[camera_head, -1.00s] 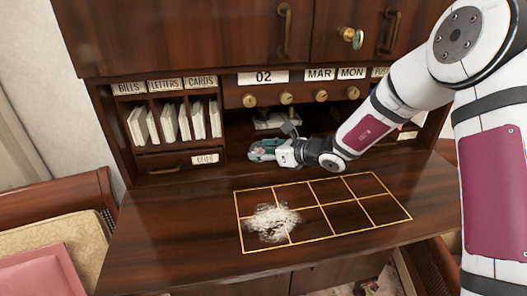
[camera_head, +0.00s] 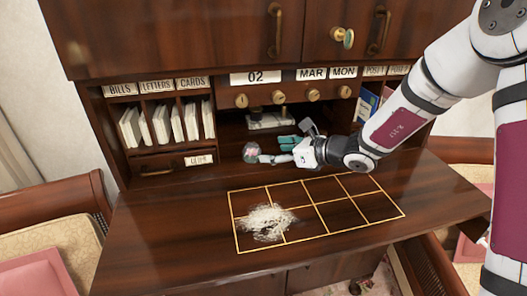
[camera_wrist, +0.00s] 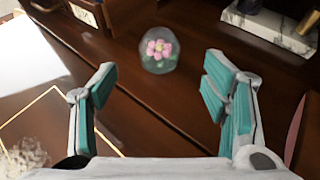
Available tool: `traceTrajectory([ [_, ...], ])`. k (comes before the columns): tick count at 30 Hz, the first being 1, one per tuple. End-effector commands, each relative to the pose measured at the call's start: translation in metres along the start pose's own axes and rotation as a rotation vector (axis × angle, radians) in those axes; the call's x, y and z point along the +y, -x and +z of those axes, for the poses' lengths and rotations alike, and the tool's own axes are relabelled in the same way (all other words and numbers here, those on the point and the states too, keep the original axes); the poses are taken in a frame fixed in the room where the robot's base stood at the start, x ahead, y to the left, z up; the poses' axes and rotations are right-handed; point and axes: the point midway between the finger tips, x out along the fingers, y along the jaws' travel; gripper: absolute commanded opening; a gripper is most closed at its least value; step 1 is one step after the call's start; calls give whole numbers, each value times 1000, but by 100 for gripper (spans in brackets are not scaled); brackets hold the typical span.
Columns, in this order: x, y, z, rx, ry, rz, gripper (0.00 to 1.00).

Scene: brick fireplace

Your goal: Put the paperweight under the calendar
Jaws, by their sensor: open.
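The paperweight (camera_head: 250,152) is a clear glass dome with a pink flower inside. It stands on the desk top in front of the pigeonholes, and it also shows in the wrist view (camera_wrist: 159,50). The calendar (camera_head: 293,76) is a row of white cards reading 02, MAR and MON on the panel above the open middle compartment (camera_head: 232,131). My gripper (camera_head: 270,151) is open and empty, just right of the paperweight. In the wrist view its teal-padded fingers (camera_wrist: 160,85) are spread wide, with the paperweight beyond them, between their lines.
A marble-based item (camera_head: 270,121) stands in the middle compartment. Letter slots (camera_head: 165,122) with envelopes are at left. A gold grid (camera_head: 322,236) with a whitish patch (camera_head: 267,222) lies on the front desk top. Brass knobs (camera_head: 277,97) line the panel below the calendar.

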Motion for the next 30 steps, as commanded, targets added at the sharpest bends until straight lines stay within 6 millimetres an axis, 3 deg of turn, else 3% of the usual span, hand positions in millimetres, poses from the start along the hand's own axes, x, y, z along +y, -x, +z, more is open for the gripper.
traceTrajectory([
  [3, -1, 22, 0, 0, 0, -3, 68],
  [7, -1, 36, 0, -1, 0, -2, 68],
  [19, 9, 47, 7, 9, 56, 21, 68],
  [23, 38, 65, 24, 47, 254, 93, 68],
  [30, 114, 128, 42, 181, 811, 294, 68],
])
